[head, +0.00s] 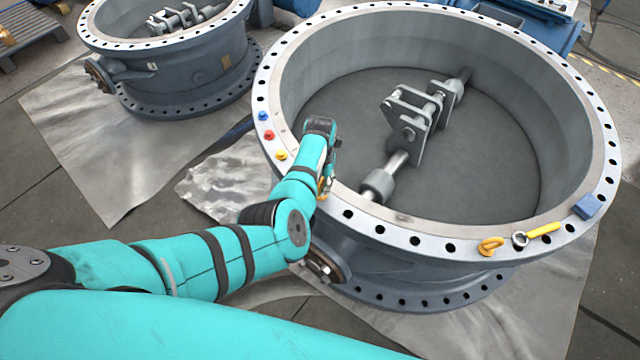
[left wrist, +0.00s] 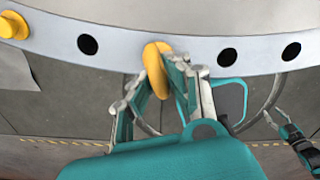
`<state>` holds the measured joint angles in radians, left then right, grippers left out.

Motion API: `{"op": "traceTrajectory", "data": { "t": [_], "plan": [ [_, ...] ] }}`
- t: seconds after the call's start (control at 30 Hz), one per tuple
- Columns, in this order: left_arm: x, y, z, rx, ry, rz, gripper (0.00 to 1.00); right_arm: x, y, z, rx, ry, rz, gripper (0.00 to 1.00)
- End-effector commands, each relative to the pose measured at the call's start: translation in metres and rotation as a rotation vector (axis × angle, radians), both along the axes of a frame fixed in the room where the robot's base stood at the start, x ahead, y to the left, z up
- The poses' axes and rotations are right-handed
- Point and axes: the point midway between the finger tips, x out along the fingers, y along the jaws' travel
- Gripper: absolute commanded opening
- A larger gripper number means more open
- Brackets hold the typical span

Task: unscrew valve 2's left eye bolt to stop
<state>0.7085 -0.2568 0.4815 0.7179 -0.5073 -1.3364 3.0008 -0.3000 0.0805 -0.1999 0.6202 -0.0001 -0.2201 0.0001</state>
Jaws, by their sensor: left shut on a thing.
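Valve 2 is most likely the large grey valve body (head: 600,140) in the middle of the head view, with a pale drilled flange. Its left eye bolt (left wrist: 155,70) is a yellow ring at the flange edge in the left wrist view. In the head view my left arm mostly hides it. My left gripper (head: 325,184) is shut on this eye bolt, with a finger on each side of the ring in the left wrist view (left wrist: 152,85). A teal and dark part, which looks like my right gripper (left wrist: 290,132), shows at the right edge; its jaws are unclear.
On the flange lie blue, red and yellow (head: 281,156) plugs at left. At the front right are another yellow eye bolt (head: 491,245), a yellow-handled tool (head: 540,231) and a blue block (head: 587,206). A smaller valve (head: 190,75) stands behind left on foil sheeting.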

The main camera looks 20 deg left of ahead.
Motion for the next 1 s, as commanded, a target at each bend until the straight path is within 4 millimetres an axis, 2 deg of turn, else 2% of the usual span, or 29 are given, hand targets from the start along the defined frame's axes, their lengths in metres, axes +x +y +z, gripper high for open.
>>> {"op": "traceTrajectory", "data": {
  "t": [0.1,0.13,0.27,0.3,0.67,0.83,1.0],
  "plan": [
    [0.003,0.002,0.003,0.004,-0.006,0.001,0.00,0.000,0.000,0.000,0.000,0.000,0.000,0.40],
    [0.003,0.002,0.003,0.004,-0.006,0.001,0.17,0.000,0.000,0.000,0.000,0.000,0.000,0.40],
    [0.002,0.001,0.002,0.003,-0.004,0.000,0.34,0.000,0.000,0.000,0.000,0.000,0.000,0.40],
    [0.002,0.001,0.001,0.002,-0.004,0.000,0.36,0.000,0.000,0.000,0.000,0.000,0.000,0.40],
    [0.000,0.001,0.002,0.002,0.001,-0.037,0.36,0.000,-0.001,0.006,-0.001,0.000,0.001,0.40],
    [0.000,0.004,0.005,0.005,0.003,-0.182,0.36,0.000,0.000,0.022,0.000,0.000,0.000,0.40],
    [0.001,0.004,0.003,0.001,0.001,-0.455,0.36,0.000,0.000,0.031,0.000,0.000,0.000,0.40]
  ]
}}
